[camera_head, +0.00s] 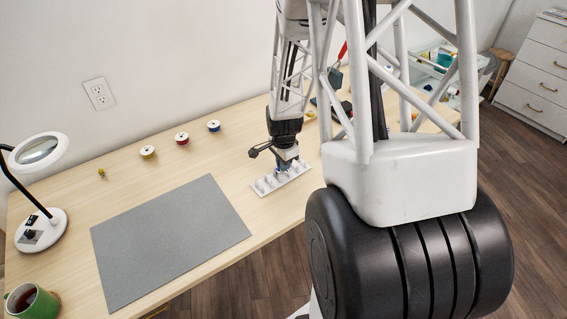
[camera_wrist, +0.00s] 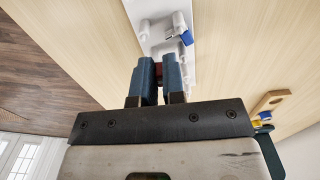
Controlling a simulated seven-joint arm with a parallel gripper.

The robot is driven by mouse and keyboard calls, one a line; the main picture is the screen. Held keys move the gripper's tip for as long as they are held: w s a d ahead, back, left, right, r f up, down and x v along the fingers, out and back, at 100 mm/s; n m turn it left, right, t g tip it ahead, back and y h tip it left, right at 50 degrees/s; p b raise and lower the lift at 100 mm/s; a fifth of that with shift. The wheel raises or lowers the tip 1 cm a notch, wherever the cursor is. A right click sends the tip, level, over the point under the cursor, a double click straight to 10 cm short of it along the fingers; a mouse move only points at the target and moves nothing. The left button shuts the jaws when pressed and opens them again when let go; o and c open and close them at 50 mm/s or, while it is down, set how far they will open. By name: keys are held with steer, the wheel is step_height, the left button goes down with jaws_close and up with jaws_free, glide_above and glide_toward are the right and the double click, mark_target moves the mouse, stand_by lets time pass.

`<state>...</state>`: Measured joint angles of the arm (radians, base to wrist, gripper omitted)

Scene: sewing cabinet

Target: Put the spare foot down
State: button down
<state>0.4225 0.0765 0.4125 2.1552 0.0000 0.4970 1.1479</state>
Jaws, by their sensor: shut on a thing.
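My gripper (camera_head: 285,163) is low over a white rack (camera_head: 264,188) with short pegs on the wooden table. In the wrist view my gripper (camera_wrist: 157,85) has its two blue-grey fingers close together on a small dark red piece (camera_wrist: 158,69), which I take to be the spare foot. Most of it is hidden between the fingers, and I cannot tell whether it touches the rack. In the wrist view the rack (camera_wrist: 148,12) lies just beyond the fingertips. A small metal part with a blue end (camera_wrist: 184,38) is on the rack.
A grey mat (camera_head: 165,245) lies left of the rack. Yellow (camera_head: 148,152), red (camera_head: 182,138) and blue (camera_head: 214,126) spools stand behind it. A magnifier lamp (camera_head: 40,225) and a green mug (camera_head: 30,300) are at the far left. The table's front edge is near the rack.

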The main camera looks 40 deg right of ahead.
steer(key=shift+f, duration=0.3)
steer(key=c, duration=1.2)
jaws_free()
steer(key=shift+r, duration=0.2)
step_height(320, 180, up, 12)
steer(key=shift+r, duration=0.15)
